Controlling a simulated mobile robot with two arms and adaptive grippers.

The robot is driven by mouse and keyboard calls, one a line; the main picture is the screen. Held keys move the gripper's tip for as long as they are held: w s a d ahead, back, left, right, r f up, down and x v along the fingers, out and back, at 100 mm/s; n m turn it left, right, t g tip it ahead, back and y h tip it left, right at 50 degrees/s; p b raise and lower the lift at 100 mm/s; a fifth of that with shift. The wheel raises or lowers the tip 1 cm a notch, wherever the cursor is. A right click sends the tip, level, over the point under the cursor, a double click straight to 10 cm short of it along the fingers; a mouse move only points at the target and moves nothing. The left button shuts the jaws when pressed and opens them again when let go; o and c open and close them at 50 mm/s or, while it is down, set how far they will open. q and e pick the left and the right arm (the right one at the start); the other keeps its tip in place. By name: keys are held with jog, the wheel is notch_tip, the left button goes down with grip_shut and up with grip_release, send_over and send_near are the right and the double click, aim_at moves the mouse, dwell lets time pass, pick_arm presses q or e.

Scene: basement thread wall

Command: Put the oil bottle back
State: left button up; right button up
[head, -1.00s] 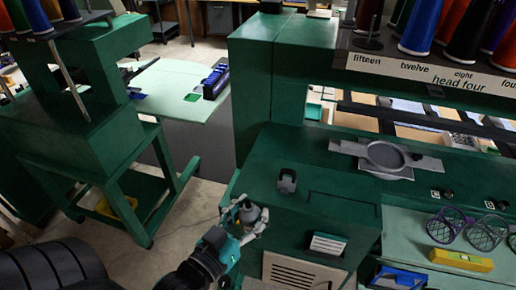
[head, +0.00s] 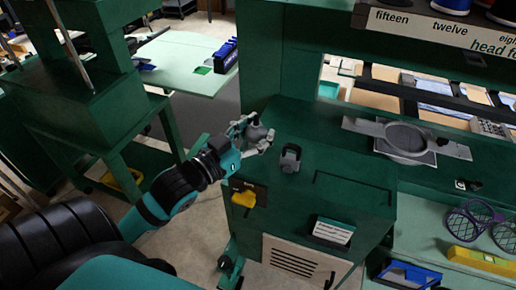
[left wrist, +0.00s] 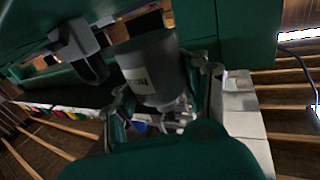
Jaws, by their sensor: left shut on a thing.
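My left gripper (head: 255,135) is shut on the grey oil bottle (head: 256,131) at the left edge of the green machine's top. In the left wrist view the bottle (left wrist: 150,68) is a grey cylinder with a printed label, between my fingers (left wrist: 168,115). A small grey holder (head: 290,158) stands on the machine top just right of the bottle, apart from it in the head view. A grey bracket-like shape, seemingly this holder (left wrist: 78,45), shows left of the bottle in the left wrist view. The bottle's underside is hidden. My right gripper is not in view.
The green machine top (head: 335,175) is clear around the holder. A round grey hoop fixture (head: 405,140) lies behind to the right. A yellow switch (head: 243,198) sticks out of the machine's left front. Purple hoops (head: 480,222) and a yellow level (head: 485,260) lie at right.

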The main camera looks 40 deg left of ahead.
aim_at(257, 139)
pick_arm(q)
jog(key=shift+w+a+r, duration=0.25)
jog(key=shift+w, duration=0.15)
jog(key=shift+w+a+f, duration=0.1)
jog(key=shift+f, duration=0.15)
notch_tip(257, 139, down, 2)
jog(key=shift+f, duration=0.55)
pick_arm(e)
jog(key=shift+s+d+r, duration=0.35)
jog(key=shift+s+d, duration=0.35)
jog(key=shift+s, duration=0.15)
pick_arm(q)
jog(key=shift+f, duration=0.15)
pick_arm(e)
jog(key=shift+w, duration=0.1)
pick_arm(q)
jog(key=o, duration=1.3)
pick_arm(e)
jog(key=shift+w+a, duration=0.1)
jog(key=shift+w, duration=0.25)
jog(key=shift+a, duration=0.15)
